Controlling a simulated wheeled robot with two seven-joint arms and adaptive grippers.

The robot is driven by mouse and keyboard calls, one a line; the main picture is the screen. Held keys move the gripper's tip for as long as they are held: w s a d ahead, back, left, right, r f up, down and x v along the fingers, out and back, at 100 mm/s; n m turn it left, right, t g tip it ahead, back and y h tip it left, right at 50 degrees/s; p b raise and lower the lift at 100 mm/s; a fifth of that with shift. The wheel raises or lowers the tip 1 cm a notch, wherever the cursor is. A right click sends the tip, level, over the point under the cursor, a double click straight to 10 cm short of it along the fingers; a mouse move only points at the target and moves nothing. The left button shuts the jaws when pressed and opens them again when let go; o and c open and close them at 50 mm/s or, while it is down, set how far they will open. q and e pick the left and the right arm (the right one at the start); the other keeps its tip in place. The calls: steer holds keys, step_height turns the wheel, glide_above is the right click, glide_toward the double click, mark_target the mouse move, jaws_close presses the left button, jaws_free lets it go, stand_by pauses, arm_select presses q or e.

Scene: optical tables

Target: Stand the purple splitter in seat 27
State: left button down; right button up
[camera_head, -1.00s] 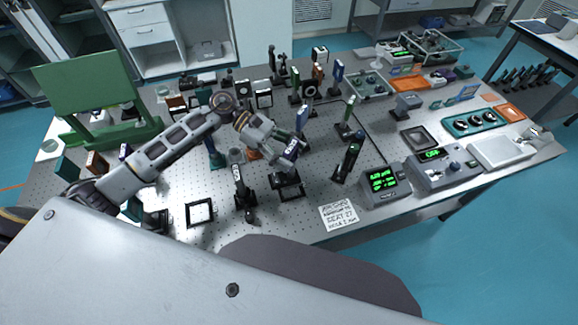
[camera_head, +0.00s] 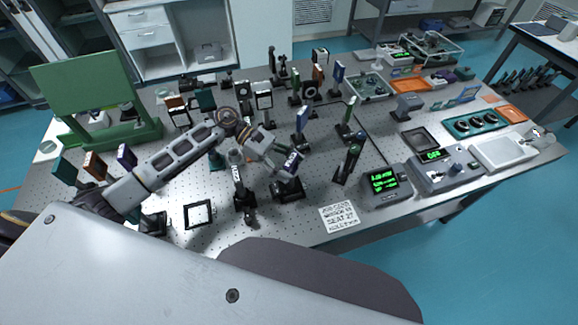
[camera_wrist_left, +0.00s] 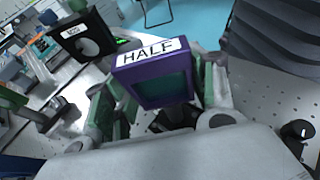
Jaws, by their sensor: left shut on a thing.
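The purple splitter (camera_wrist_left: 155,85) is a square purple frame with a dark greenish pane and a white label reading HALF. It sits between the green-padded fingers of my left gripper (camera_wrist_left: 165,95) in the left wrist view. In the head view my left gripper (camera_head: 281,158) is shut on the splitter (camera_head: 291,163), which is slightly tilted there. It is directly above a black mount (camera_head: 287,190) near the table's front. Whether the splitter's foot touches that mount is hidden. No seat number is legible on the mount. My right gripper is out of view.
A black post mount (camera_head: 243,190) stands close left of the gripper, and a dark post with a green top (camera_head: 348,163) stands to the right. A white note (camera_head: 339,217) mentions seat 27. A meter with green digits (camera_head: 385,184) is further right. Several optics crowd the table behind.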

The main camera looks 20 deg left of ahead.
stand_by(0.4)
arm_select(q)
steer(key=c, duration=0.5)
jaws_free()
steer(key=shift+f, duration=0.1)
steer(key=shift+r, duration=0.2)
steer(key=b+v, duration=0.3)
steer(key=v, duration=0.9)
steer(key=shift+b, duration=0.4)
steer(key=shift+f, duration=0.1)
